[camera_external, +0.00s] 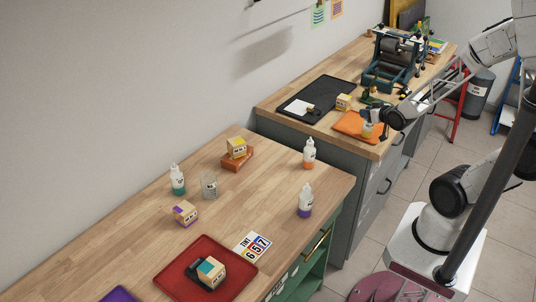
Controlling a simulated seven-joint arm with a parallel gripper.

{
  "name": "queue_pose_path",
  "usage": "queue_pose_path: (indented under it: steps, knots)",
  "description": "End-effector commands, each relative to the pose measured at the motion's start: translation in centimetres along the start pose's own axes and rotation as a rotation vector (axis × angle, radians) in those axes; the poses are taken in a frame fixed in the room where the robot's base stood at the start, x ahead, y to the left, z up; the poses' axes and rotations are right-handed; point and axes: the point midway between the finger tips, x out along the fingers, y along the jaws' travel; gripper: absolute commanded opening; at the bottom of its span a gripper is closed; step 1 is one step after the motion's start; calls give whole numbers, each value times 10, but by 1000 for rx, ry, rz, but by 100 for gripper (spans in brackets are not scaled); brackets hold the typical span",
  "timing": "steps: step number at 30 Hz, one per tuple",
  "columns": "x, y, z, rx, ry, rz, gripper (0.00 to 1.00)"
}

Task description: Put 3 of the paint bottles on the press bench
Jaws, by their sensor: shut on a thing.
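My gripper (371,117) is at the front of the press bench (378,151), shut on a small pale paint bottle (367,130). The bottle is over or on the orange mat (349,125); I cannot tell whether it touches, and its colour is unclear. Three other white paint bottles stand upright on the nearer wooden bench: a teal one (178,181) at the left, an orange one (309,155) towards the back right, and a purple one (305,202) near the right edge.
The press (392,62) stands behind my gripper. A black tray (318,92) and a yellow box (343,102) are beside the orange mat. The nearer bench holds a clear glass (209,186), several boxes, a red tray (184,277) and a number card (253,246).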

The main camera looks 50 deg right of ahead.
Motion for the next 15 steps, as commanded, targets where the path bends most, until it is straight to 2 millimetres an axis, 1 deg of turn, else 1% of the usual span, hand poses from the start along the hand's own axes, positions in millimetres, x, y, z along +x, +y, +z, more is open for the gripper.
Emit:
queue_pose_path:
  steps: [11,12,15]
  knots:
    - [2,0,5,0,0,0,0]
    - [2,0,5,0,0,0,35]
    - [2,0,5,0,0,0,50]
